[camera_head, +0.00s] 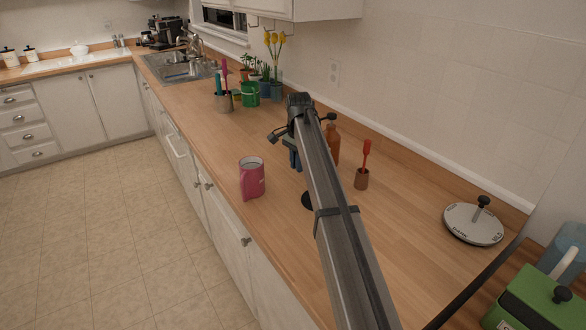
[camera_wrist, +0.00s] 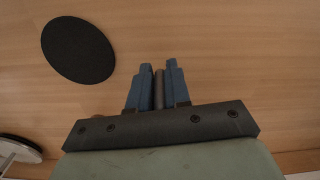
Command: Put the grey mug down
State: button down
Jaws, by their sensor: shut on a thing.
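My gripper (camera_wrist: 155,85) shows in the wrist view with its two blue fingers closed on a narrow grey piece (camera_wrist: 158,90), which fits the grey mug. Only this strip shows; the rest of the mug is hidden or cannot be made out. In the head view my gripper (camera_head: 291,152) is mostly behind my arm, over the wooden counter (camera_head: 215,135), and the mug cannot be seen. I cannot tell how high it is above the wood.
A black round mat (camera_wrist: 78,50) lies on the counter near my gripper, partly hidden in the head view (camera_head: 307,201). An orange bottle (camera_head: 333,145) and a brown cup (camera_head: 362,180) stand right. A round lid (camera_head: 473,224) lies further right.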

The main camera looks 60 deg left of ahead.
aim_at(293, 177)
jog(key=a, duration=0.2)
jog(key=shift+a, duration=0.35)
jog(key=shift+f, duration=1.75)
jog(key=shift+f, duration=0.15)
jog(key=c, duration=1.1)
grip_release()
notch_tip(293, 177, up, 12)
jog(key=shift+d+r, duration=0.15)
